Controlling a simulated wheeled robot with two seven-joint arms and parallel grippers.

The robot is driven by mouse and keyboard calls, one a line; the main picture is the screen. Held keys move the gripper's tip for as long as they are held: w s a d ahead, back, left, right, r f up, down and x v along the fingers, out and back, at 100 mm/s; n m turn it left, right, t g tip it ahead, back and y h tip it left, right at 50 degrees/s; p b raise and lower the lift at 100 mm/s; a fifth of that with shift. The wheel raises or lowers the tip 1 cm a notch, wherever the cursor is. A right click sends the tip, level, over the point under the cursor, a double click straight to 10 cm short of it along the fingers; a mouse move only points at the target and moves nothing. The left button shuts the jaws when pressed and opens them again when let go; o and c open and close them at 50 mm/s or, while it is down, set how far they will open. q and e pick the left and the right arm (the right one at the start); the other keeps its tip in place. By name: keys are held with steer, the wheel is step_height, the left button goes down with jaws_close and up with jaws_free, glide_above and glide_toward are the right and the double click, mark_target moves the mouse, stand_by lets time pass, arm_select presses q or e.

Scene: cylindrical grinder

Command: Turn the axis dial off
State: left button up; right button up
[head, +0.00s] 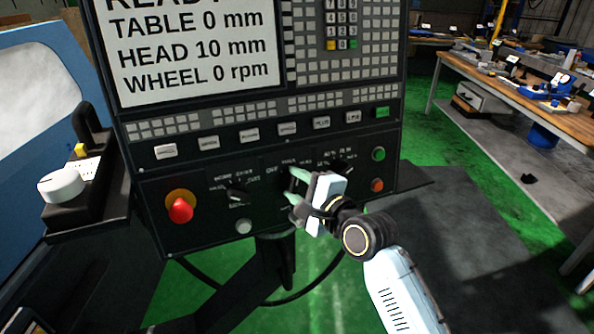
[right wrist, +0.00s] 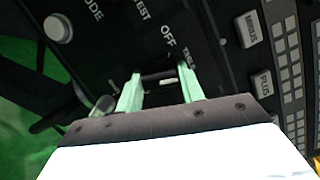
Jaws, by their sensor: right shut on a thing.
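The axis dial (head: 284,182) is a dark knob on the lower part of the black control panel, mostly hidden in the head view by my right gripper (head: 297,188). In the right wrist view the dial (right wrist: 159,77) shows as a dark bar between the two pale green fingers of the right gripper (right wrist: 160,84). The fingers are shut on it. A white mark is visible close to the dial, near the printed words OFF and TABLE. Which position the dial points to I cannot tell for sure. My left gripper is not in view.
Another dark dial (head: 237,191) sits left of the axis dial, and one (head: 343,167) sits to the right. A red emergency knob (head: 180,208) is at lower left. Green (head: 378,154) and orange (head: 377,185) buttons are at right. A workbench (head: 500,76) stands behind.

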steer(key=n+p, duration=0.2)
steer(key=n+g+p, duration=0.1)
steer(key=n+p, duration=0.1)
steer(key=p, duration=0.1)
steer(key=n+h+p, duration=0.1)
steer(key=n+p, duration=0.2)
steer(key=shift+r+g, duration=0.25)
steer(key=shift+g, duration=0.05)
steer(key=shift+f+n+h+p, duration=0.1)
steer(key=shift+n+h+p, duration=0.3)
steer(key=shift+n+p, duration=0.65)
steer(key=shift+f+n+g+p, duration=0.1)
steer(key=shift+n+g+p, duration=0.3)
steer(key=shift+n, duration=0.35)
steer(key=o, duration=1)
steer(key=shift+s, duration=0.1)
steer(key=b+v, duration=0.1)
steer(key=v, duration=1.2)
steer(key=shift+s+a, duration=0.1)
steer(key=shift+s, duration=0.1)
